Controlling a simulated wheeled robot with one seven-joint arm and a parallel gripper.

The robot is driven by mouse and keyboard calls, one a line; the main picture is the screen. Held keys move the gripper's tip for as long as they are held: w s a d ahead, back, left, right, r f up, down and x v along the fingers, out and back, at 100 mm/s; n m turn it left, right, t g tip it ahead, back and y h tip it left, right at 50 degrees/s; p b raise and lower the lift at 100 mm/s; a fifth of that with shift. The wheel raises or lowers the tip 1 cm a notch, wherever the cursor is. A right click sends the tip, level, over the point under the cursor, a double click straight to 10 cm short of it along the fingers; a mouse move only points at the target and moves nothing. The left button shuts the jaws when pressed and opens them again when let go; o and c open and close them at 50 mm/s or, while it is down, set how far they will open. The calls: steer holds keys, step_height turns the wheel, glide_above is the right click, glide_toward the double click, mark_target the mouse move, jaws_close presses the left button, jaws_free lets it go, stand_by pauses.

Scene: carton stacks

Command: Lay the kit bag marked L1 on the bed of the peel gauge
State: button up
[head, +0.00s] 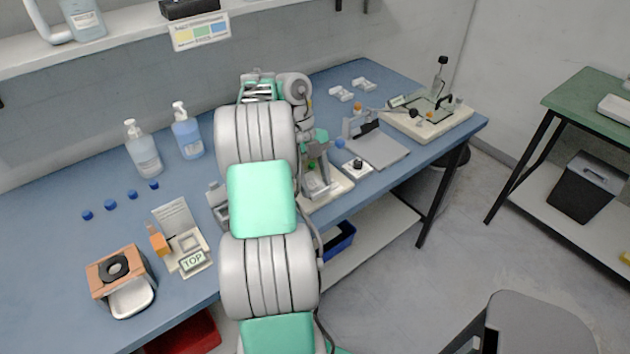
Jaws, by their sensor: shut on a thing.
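My arm rises through the middle of the head view and bends down at the wrist over the bench. I cannot separate my gripper's fingers from the grey and green parts beyond the wrist, so what they hold is not visible. I can make out no kit bag and no L1 mark. A pale-based bench device (340,189) stands just below the wrist, partly hidden by my arm. To its right is a device with a flat grey plate (385,151). A pale board with a clamp and post (458,121) stands at the far right end. I cannot tell which is the peel gauge.
A grey chair (535,325) and a green-topped table (590,97) stand right. The floor between is clear.

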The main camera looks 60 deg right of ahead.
mark_target(307, 179)
steer(key=shift+f+b, duration=0.3)
steer(key=shift+f, duration=0.2)
stand_by(0.4)
steer(key=o, duration=1.5)
steer(key=p+v, duration=0.7)
steer(key=shift+s+r+p, duration=0.1)
steer(key=shift+r+p, duration=0.1)
steer(key=shift+p, duration=0.1)
steer(key=shift+w+r+p, duration=0.3)
steer(key=shift+p, duration=0.05)
